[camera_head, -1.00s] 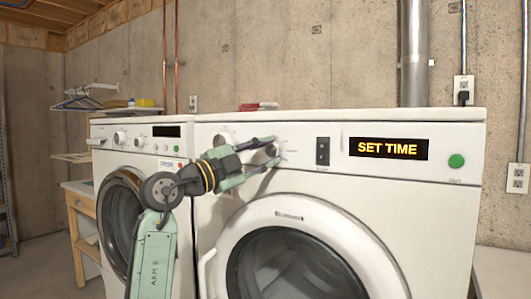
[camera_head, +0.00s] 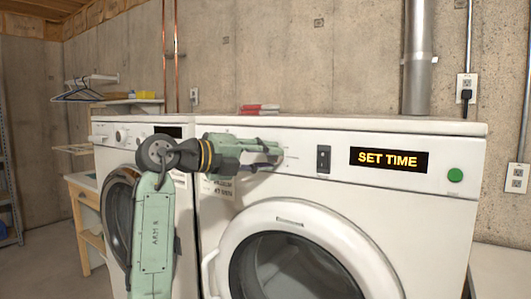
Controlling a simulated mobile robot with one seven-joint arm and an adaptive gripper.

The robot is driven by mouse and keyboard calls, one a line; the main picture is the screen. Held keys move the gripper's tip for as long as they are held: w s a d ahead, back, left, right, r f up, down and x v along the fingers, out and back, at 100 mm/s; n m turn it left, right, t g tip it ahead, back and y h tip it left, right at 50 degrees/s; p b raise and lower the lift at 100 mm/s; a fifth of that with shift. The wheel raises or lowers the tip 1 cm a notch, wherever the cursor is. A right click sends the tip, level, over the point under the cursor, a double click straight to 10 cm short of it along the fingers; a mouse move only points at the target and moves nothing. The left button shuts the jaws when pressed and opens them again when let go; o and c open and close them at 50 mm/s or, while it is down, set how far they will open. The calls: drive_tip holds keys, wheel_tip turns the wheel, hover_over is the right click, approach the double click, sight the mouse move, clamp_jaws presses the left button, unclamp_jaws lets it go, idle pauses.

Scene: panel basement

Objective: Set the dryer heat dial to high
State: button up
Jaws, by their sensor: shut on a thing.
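The white dryer (camera_head: 420,195) stands at right, with a display (camera_head: 390,159) reading "SET TIME". My gripper (camera_head: 277,159) reaches across the left of its control panel, fingers pointing right. It is shut on a dial on that panel, left of a dark rocker switch (camera_head: 323,159). The fingers hide the dial almost wholly, so its pointer and setting cannot be read. Another knob farther left on the panel is covered by my arm. Small print (camera_head: 222,189) shows below my gripper, too small to read fully.
A green button (camera_head: 455,175) sits at the panel's right end. A white washer (camera_head: 112,150) stands close on the left, partly behind my arm. Red and white items (camera_head: 260,109) lie on the dryer top. A metal duct (camera_head: 418,60) rises behind. The panel right of my gripper is unobstructed.

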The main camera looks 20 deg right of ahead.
drive_tip(key=shift+r+m+t+y+p, duration=0.15)
drive_tip(key=shift+m+t+y+p, duration=0.2)
drive_tip(key=shift+m, duration=0.35)
drive_tip(key=o, duration=1.2)
drive_tip(key=shift+c, duration=0.2)
drive_tip(key=v, duration=1.2)
drive_tip(key=shift+w, duration=0.1)
